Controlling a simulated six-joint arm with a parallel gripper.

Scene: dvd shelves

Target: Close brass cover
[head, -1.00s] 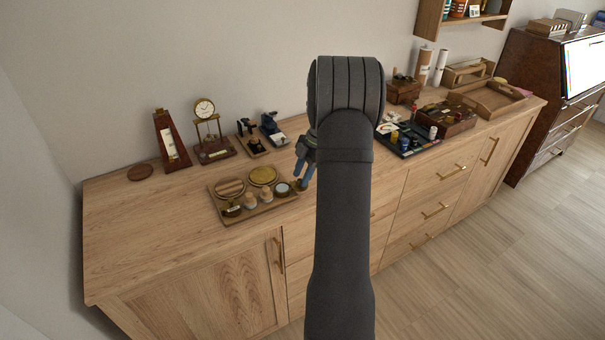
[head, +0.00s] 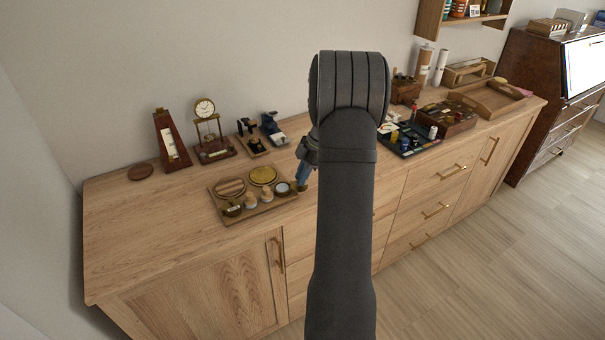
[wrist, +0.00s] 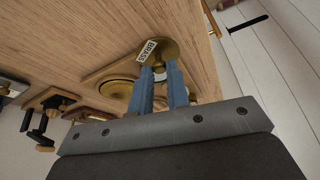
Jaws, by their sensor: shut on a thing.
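The brass cover (wrist: 165,49), a round gold-brown piece with a white "BRASS" label, is at the fingertips of my gripper (wrist: 160,68) in the wrist view. The blue fingers are shut on it; their exact contact is partly hidden. In the head view my gripper (head: 302,186) is at the right end of a wooden tray (head: 250,216), with a small brass-brown bit at its tips.
Behind the tray stand a metronome (head: 171,139), a clock (head: 208,125) and a small board with dark instruments (head: 254,142). A dark mat with small items (head: 412,143) lies to the right of my arm.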

